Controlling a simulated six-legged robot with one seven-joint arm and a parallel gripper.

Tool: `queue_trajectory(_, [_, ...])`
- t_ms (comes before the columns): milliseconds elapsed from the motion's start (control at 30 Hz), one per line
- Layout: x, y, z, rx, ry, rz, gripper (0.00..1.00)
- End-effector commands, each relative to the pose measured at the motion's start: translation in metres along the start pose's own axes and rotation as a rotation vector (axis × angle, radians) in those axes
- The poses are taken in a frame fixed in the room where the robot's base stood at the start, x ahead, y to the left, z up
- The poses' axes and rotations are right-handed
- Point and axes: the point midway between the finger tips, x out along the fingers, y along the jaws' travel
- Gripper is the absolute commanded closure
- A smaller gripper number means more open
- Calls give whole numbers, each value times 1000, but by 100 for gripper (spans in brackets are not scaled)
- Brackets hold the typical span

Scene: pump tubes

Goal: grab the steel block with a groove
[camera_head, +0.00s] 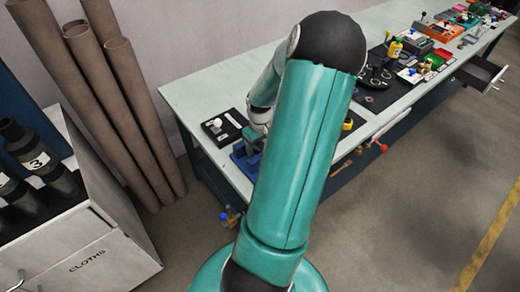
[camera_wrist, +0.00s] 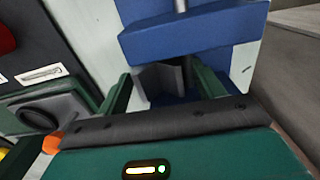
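A grey steel block with a groove (camera_wrist: 158,80) sits in front of a blue fixture (camera_wrist: 195,35), under the fixture's wide upper bar. My gripper (camera_wrist: 162,88) has its green fingers spread wide, one on each side of the block. The block lies between the fingertips; I cannot tell whether either finger touches it. In the head view the blue fixture (camera_head: 241,163) shows at the table's near end, and my arm hides the block and most of my gripper.
The long pale table (camera_head: 205,85) carries a black tray with a white knob (camera_head: 216,124) beside the fixture and many tools farther back. An open drawer (camera_head: 478,72) juts out at far right. Brown tubes (camera_head: 140,110) and a cloths cabinet (camera_head: 95,255) stand at left.

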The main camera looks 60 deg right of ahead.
Motion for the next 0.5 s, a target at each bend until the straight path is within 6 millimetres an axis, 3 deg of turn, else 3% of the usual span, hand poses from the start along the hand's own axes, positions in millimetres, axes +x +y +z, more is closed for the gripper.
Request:
queue_trajectory(33, [0,0,0,0,0,0,43])
queue_trajectory(300, [0,0,0,0,0,0,94])
queue_trajectory(500, [-1,0,0,0,1,1,94])
